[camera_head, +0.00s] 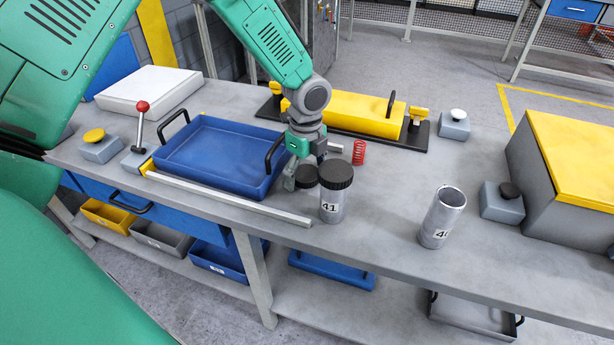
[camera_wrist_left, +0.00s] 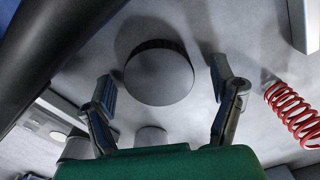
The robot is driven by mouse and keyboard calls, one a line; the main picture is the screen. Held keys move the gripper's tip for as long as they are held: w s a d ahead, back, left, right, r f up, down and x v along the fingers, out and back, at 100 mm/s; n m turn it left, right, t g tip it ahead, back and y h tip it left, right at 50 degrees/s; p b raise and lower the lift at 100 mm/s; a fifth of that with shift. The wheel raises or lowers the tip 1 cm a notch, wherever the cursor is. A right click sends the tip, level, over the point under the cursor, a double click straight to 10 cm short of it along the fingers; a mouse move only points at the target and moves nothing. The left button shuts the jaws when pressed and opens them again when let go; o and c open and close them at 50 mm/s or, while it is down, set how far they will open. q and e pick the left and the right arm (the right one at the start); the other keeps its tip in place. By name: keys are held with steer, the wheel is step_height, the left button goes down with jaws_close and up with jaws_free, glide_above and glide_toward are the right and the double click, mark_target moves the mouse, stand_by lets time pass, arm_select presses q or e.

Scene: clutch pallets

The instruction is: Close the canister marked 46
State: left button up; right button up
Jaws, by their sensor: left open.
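The open grey canister (camera_head: 441,218) stands upright on the bench at the right; its label shows a 4, and the second digit is turned out of sight. A canister marked 41 (camera_head: 333,200) stands nearer the middle with a black lid on it. A loose dark round lid (camera_head: 306,176) lies behind and left of canister 41. My left gripper (camera_head: 297,178) is open and low over this lid. In the left wrist view, the lid (camera_wrist_left: 158,76) lies between the spread fingers, with gaps on both sides. My right gripper is out of view.
A blue tray (camera_head: 190,175) with black handles sits left of my left gripper. A red spring (camera_head: 359,152) and a yellow block (camera_head: 350,116) on a black base are behind. A grey box with yellow lid (camera_head: 575,150) stands right. Bench between the canisters is clear.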

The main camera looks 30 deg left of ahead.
mark_target(306, 173)
arm_select(q)
steer(key=shift+a, duration=0.1)
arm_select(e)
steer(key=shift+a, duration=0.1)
arm_select(q)
steer(key=c, duration=1.1)
steer(key=shift+o, duration=0.2)
step_height(306, 173, up, 10)
steer(key=p, duration=0.1)
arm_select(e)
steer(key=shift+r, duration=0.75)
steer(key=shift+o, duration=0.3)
